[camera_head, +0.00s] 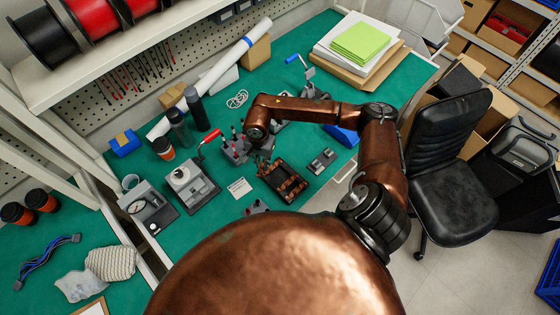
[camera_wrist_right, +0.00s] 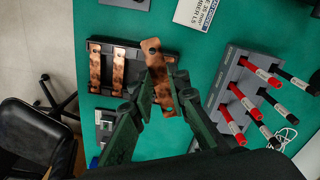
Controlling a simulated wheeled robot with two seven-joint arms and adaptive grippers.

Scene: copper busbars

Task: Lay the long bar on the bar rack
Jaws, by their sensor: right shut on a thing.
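My right gripper (camera_wrist_right: 163,93) is shut on a copper bar with holes near its ends (camera_wrist_right: 156,70), which looks like the long bar. In the wrist view the held bar is slightly tilted and overlaps the right end of a dark rack (camera_wrist_right: 126,50). I cannot tell whether it touches the rack. Two other copper bars (camera_wrist_right: 94,68) (camera_wrist_right: 119,70) lie side by side at the rack's left. In the head view the rack (camera_head: 270,171) is on the green bench just right of my right gripper (camera_head: 263,160), whose fingers are small there. My left gripper is not in view.
A grey holder of red- and black-handled tools (camera_wrist_right: 232,82) stands close beside the right gripper. A small grey fixture (camera_head: 322,160) is right of the rack. A white label card (camera_head: 239,188) lies left of it. Bottles (camera_head: 196,108) and a black chair (camera_head: 452,170) stand farther off.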

